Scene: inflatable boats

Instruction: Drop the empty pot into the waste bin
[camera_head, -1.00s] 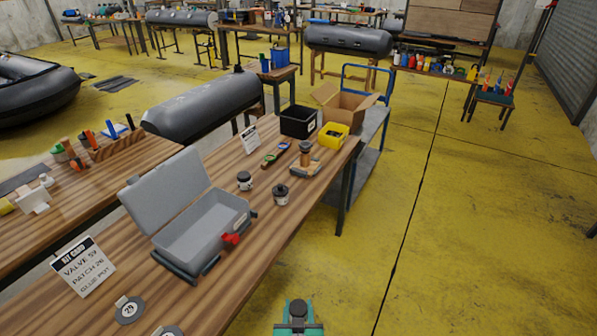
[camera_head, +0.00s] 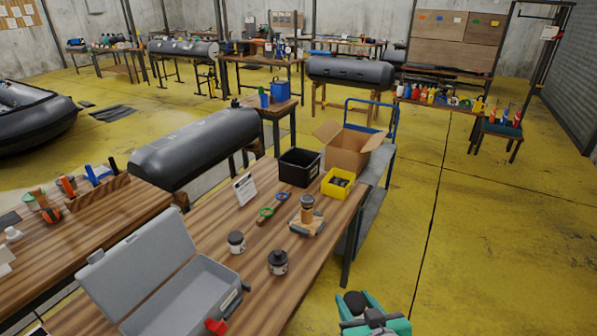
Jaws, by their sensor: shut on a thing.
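My teal gripper (camera_head: 373,318) is at the bottom edge, right of the bench, seen from above. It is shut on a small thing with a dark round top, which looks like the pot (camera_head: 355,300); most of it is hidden. A black open-topped bin (camera_head: 300,168) stands at the bench's far end, up and left of the gripper and well apart from it. It looks like the waste bin, but I see no label that says so. Two other dark-lidded pots (camera_head: 237,242) (camera_head: 278,262) stand upright on the bench.
An open grey case (camera_head: 150,270) lies on the wooden bench (camera_head: 215,225). A yellow box (camera_head: 338,183) sits beside the black bin, with a wooden-handled tool (camera_head: 307,215) in front. A cardboard box (camera_head: 350,148) stands on a blue-handled cart behind. Yellow floor at right is clear.

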